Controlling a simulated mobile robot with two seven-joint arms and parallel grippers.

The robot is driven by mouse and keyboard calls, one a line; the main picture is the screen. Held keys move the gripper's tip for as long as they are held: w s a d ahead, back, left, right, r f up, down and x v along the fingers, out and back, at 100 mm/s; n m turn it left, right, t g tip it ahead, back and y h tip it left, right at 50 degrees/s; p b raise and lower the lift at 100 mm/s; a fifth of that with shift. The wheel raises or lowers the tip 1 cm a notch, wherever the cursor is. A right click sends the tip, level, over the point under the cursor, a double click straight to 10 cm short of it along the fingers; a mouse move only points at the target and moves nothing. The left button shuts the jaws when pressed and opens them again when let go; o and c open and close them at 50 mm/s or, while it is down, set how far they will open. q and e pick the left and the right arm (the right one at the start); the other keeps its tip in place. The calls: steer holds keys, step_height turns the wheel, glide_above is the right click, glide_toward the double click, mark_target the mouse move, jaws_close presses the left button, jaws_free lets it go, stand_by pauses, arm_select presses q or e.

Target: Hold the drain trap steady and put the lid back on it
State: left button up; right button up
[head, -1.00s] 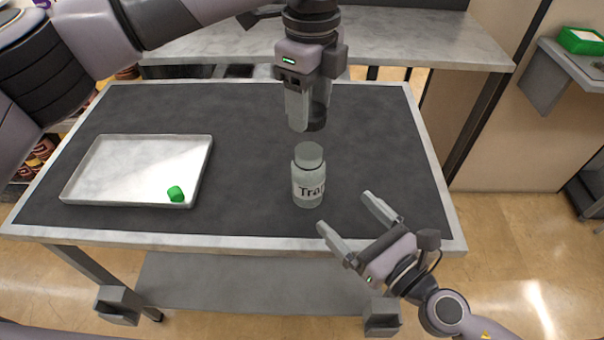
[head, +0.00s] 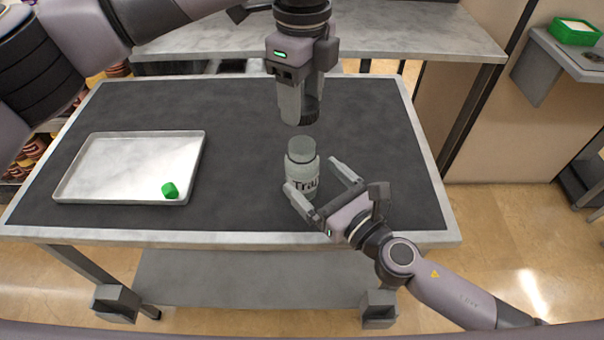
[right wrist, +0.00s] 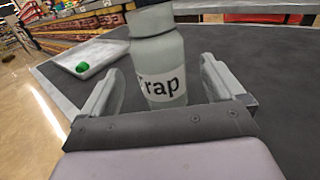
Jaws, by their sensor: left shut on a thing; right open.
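The drain trap (head: 302,168), a pale grey bottle labelled "Trap", stands upright on the dark table top. It also shows in the right wrist view (right wrist: 160,55), where the end of its label reads "rap". My right gripper (head: 313,174) is open, its fingers on either side of the trap's body with visible gaps in the wrist view. My left gripper (head: 300,115) points down above the trap, shut on a dark round piece, apparently the lid (head: 311,113). Its fingers partly hide this piece. The lid is apart from the trap's top.
A shallow metal tray (head: 85,165) holding a green piece (head: 170,190) lies on the left of the table (head: 240,205). The table is clear around the trap. A grey counter (head: 420,40) stands behind, and a green bin (head: 575,32) sits on a shelf at right.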

mark_target(302, 122)
steer(key=shift+x, duration=2.05)
steer(key=c, duration=1.5)
arm_select(q)
steer(key=shift+f, duration=2.45)
steer(key=shift+f, duration=0.1)
steer(key=shift+f, duration=0.8)
steer(key=shift+f, duration=0.55)
